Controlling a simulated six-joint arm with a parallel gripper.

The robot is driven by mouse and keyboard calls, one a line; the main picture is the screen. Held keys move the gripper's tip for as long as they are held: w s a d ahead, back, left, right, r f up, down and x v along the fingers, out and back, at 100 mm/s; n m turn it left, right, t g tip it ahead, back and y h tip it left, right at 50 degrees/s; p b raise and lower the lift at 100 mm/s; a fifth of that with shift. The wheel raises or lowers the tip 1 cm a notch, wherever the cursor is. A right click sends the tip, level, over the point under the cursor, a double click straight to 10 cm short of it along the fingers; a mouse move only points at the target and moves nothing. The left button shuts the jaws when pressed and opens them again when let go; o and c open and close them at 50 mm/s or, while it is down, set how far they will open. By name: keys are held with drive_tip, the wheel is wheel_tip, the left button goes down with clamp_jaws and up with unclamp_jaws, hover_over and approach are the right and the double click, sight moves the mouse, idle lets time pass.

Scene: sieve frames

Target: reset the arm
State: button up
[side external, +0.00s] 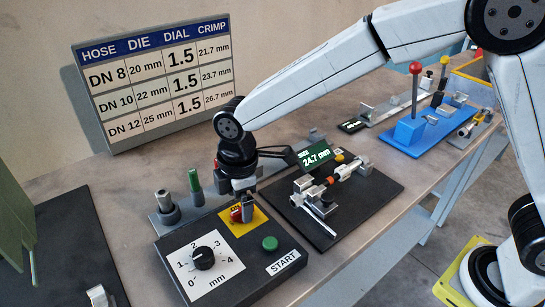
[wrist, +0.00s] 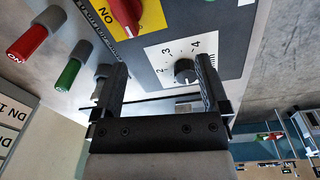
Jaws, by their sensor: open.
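My gripper (side external: 246,205) hangs above the back of the dark control box, close to its red rotary switch (side external: 236,214) on a yellow plate. In the wrist view my gripper (wrist: 160,64) is open, with nothing between its fingers. The red switch (wrist: 127,12) is at the top of that view, beyond the fingertips. The black dial knob (wrist: 186,71) on its white mm scale appears near the right finger, with depth between them unclear. In the side view the dial knob (side external: 204,258) points near 2–3. My arm reaches in from the right.
A green START button (side external: 270,243) sits on the box. Red- and green-topped die holders (side external: 194,187) stand behind it. A black plate with a hose fixture (side external: 325,190) and a display reading 24.7 mm (side external: 316,156) is right. A blue lever press (side external: 416,130) stands farther back. A chart board (side external: 155,80) stands behind.

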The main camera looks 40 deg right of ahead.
drive_tip(key=s+d+m, duration=0.4)
drive_tip(key=d+m, duration=0.1)
drive_tip(key=d, duration=0.3)
drive_tip(key=s+d+f+m+t, duration=0.1)
drive_tip(key=s+d+m, duration=0.3)
drive_tip(key=d, duration=0.4)
drive_tip(key=s+d+f+m+t, duration=0.1)
drive_tip(key=s+d+m, duration=0.3)
drive_tip(key=d+m, duration=0.3)
drive_tip(key=shift+s+d+f, duration=0.15)
drive_tip(key=shift+s+d, duration=0.2)
drive_tip(key=shift+d, duration=0.5)
